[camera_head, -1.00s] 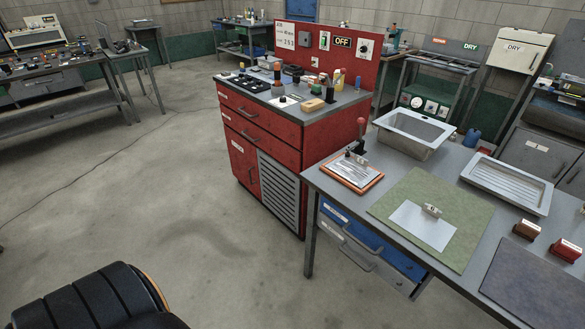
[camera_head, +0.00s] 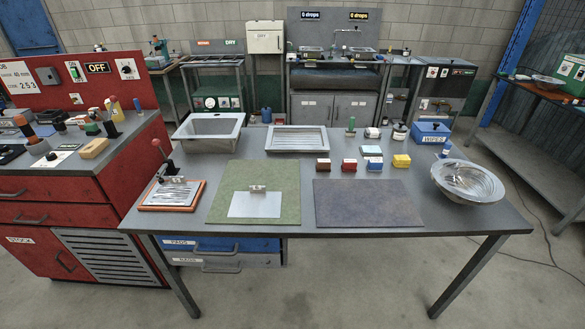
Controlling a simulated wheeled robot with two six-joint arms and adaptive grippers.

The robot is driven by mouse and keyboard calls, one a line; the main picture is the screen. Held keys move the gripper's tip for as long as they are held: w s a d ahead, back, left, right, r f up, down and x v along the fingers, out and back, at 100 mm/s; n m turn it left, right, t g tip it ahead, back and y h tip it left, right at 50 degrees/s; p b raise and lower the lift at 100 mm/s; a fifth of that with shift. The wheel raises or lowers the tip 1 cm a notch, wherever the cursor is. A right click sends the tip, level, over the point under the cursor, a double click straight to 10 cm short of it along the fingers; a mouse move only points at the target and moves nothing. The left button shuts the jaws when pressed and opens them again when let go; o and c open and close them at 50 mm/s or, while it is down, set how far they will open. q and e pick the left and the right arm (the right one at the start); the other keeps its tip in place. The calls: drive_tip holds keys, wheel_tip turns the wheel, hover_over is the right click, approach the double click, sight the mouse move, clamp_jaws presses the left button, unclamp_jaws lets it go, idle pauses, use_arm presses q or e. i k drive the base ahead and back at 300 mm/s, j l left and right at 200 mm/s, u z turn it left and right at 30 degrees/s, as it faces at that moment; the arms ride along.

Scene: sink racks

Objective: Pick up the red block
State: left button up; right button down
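The red block (camera_head: 349,166) sits on the grey table (camera_head: 300,230), behind the dark purple-grey mat (camera_head: 368,203). It stands in a row of small blocks, between a brown block (camera_head: 322,165) on its left and a blue block (camera_head: 374,164) on its right. A yellow block (camera_head: 401,161) is at the right end of the row. The blocks look slightly apart. Neither of my grippers is in view.
A green mat with a metal plate (camera_head: 254,204) lies left of the dark mat. A steel basin (camera_head: 209,131) and a ridged tray (camera_head: 296,139) stand behind. A metal bowl (camera_head: 467,182) is at the right. A red cabinet (camera_head: 70,205) adjoins the left.

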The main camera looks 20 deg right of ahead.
sight(349, 166)
drive_tip(key=i+l+z, duration=0.25)
drive_tip(key=i, duration=0.2)
drive_tip(key=i+l+z, duration=0.25)
drive_tip(key=i, duration=0.25)
